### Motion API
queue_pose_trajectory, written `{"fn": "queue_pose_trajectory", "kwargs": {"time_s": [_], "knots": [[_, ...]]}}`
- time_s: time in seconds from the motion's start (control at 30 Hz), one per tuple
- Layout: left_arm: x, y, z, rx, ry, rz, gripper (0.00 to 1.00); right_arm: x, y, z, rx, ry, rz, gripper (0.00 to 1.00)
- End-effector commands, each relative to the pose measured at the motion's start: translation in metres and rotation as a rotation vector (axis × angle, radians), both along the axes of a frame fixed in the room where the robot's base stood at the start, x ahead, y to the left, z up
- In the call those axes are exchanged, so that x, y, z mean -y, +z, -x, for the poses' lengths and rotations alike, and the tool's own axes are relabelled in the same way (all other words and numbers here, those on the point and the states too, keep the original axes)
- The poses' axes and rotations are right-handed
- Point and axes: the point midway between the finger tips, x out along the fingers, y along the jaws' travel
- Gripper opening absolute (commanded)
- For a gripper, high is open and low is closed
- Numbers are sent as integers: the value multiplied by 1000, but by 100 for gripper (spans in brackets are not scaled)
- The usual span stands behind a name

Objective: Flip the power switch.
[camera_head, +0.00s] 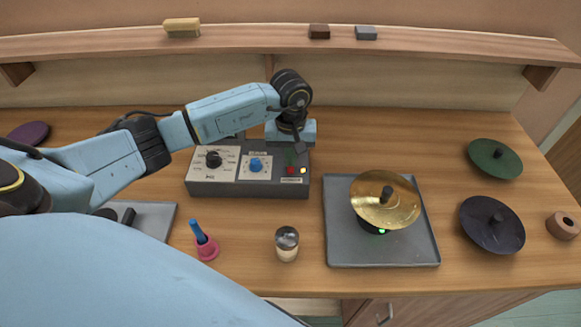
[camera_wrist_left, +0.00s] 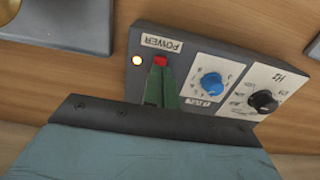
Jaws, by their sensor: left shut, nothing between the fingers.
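A grey control box (camera_head: 247,190) stands on the bench and also shows in the wrist view (camera_wrist_left: 190,80). Its power switch is a small red piece (camera_wrist_left: 160,60) beside an upside-down POWER label; it is also in the head view (camera_head: 290,170). A glowing yellow-orange lamp (camera_wrist_left: 137,60) sits beside the switch. My left gripper (camera_head: 298,158) is over the box's right part. In the wrist view its green fingers (camera_wrist_left: 161,75) are shut and empty, tips right at the red switch. I cannot tell whether they touch it. The switch's lower part is hidden. My right gripper is out of view.
The box also carries a blue knob (camera_head: 256,165) and a black knob (camera_head: 213,159). A grey tray (camera_head: 338,240) with a brass cymbal (camera_head: 386,206) stands to its right. A glass jar (camera_head: 287,244) and a pink-based blue stick (camera_head: 205,246) stand in front. A shelf (camera_head: 250,40) runs behind.

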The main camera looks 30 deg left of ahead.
Motion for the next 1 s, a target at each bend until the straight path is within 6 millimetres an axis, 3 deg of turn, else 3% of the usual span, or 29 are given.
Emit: {"fn": "queue_pose_trajectory", "kwargs": {"time_s": [1.0], "knots": [[0, -15, 0, 0, 0, 0, 0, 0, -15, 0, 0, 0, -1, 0]]}}
